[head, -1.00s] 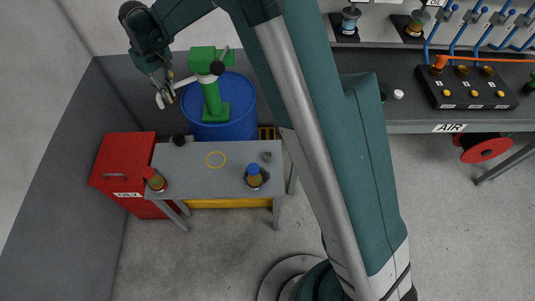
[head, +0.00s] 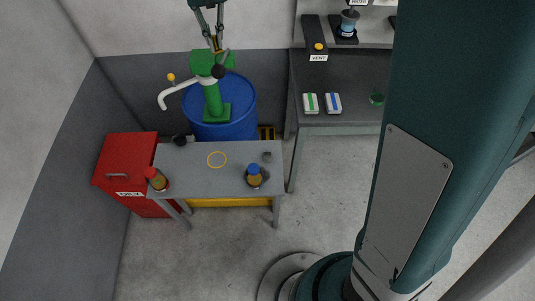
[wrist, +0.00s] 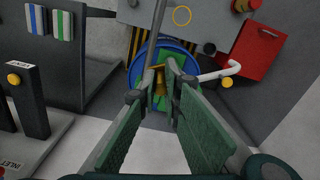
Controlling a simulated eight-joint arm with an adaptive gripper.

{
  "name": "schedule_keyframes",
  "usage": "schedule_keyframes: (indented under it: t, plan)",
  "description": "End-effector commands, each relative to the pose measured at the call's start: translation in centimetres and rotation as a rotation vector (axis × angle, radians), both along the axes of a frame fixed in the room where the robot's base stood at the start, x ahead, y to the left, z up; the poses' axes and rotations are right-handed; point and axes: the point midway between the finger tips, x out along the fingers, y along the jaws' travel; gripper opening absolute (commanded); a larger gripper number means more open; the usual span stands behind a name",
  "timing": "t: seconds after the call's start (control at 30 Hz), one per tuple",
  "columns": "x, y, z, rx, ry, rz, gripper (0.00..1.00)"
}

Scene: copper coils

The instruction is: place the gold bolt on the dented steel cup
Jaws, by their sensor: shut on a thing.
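My gripper (head: 215,44) is high above the blue drum, at the top of the head view. It is shut on the gold bolt (head: 216,45), which shows as a small gold patch between the fingertips. In the wrist view my gripper (wrist: 168,72) points down past the green pump, with a gold patch between its jaws. The fingers hide much of the bolt. A small grey round thing (head: 267,156) at the right of the small table may be the dented steel cup. It is too small to see any dents. My gripper is well away from it.
The small table (head: 205,183) carries a yellow ring (head: 217,160), a red-capped bottle (head: 158,181) and a blue-capped bottle (head: 254,178). The green pump (head: 212,100) with its white spout stands on the blue drum (head: 240,130) behind it. A red cabinet (head: 120,165) stands left.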

Motion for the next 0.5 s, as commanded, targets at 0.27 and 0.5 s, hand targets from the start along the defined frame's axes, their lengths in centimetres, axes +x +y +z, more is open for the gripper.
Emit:
schedule_keyframes:
  t: [0.27,0.5]
  plan:
    - [1.5,-5.1,-1.0,0.000,0.000,-0.075,0.00]
    - [1.5,-7.1,-4.8,0.000,0.000,-0.008,0.00]
